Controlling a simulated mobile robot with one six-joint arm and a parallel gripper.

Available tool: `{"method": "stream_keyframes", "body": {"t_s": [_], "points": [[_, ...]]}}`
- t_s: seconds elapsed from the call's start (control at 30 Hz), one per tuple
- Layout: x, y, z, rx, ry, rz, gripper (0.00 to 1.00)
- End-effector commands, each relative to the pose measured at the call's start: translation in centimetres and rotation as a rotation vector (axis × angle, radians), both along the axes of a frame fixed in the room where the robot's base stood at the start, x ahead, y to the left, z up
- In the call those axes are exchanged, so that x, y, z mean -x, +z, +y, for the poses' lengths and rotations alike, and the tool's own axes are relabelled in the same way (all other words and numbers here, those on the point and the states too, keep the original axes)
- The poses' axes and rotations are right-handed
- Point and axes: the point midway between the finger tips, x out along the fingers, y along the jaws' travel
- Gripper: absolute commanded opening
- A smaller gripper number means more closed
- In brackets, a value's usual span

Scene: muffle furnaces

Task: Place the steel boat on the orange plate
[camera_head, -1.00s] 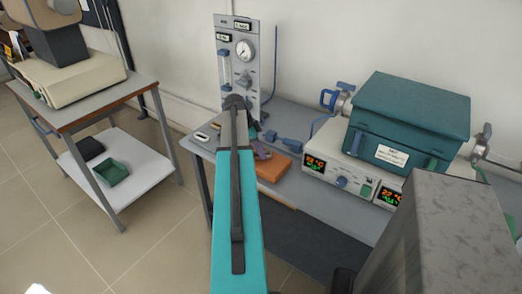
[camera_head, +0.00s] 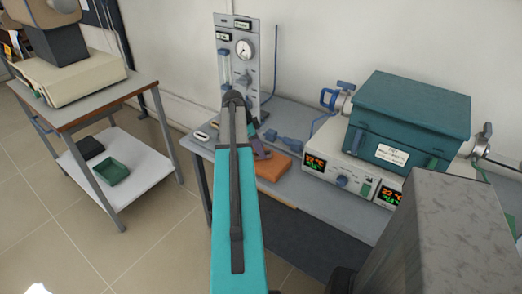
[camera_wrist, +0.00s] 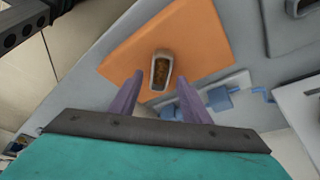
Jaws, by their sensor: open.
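The steel boat (camera_wrist: 161,72), a small light-rimmed trough with brown material inside, rests on the orange plate (camera_wrist: 205,30) in the wrist view. My gripper (camera_wrist: 161,83) is open, with its purple fingers apart on either side of the boat's near end. I cannot tell whether a finger touches the boat. In the head view the orange plate (camera_head: 272,168) lies on the grey bench, partly behind my arm. My gripper (camera_head: 262,153) shows there only in part, above the plate, and the boat is hidden.
A teal tube furnace (camera_head: 412,108) on a white control box stands right of the plate. A gas panel (camera_head: 237,60) stands behind it. Blue fittings (camera_wrist: 222,99) lie beside the plate. A side table with a green tray (camera_head: 113,171) is at left.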

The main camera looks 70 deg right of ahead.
Motion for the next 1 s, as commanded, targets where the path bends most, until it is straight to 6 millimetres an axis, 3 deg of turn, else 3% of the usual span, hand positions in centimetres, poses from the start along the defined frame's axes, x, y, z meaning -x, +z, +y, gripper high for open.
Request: {"method": "stream_keyframes", "body": {"t_s": [0.7, 1.0], "points": [[-3.0, 8.2, 1.6, 0.002, 0.001, -0.001, 0.43], [-3.6, 10.0, 2.1, 0.001, 0.0, 0.0, 0.43]]}}
